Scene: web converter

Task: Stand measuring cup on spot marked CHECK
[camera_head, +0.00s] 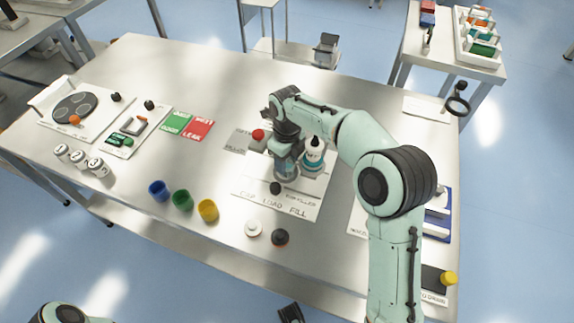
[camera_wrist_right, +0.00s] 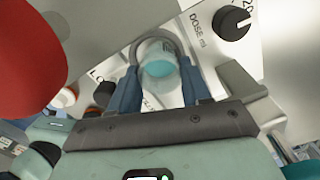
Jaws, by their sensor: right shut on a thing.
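My right gripper (camera_head: 287,168) is at the filler station, left of a white bottle with a dark tip. In the right wrist view its two blue fingers (camera_wrist_right: 161,88) are closed on the sides of a clear measuring cup (camera_wrist_right: 159,62) with blue-green liquid. The cup is between the fingers, over the white plate; I cannot tell whether its base touches the plate. In the head view the gripper mostly hides the cup. A dark piece at the bottom edge may be my left gripper (camera_head: 290,313); its fingers are not clear. I cannot read the word CHECK anywhere.
The filler plate (camera_head: 262,205) reads LOAD and FILL. The dose knob (camera_wrist_right: 232,22) and red button (camera_head: 258,134) are close to the gripper. Blue, green and yellow cups (camera_head: 182,200) stand front left. Green and red cards (camera_head: 188,126) lie farther left.

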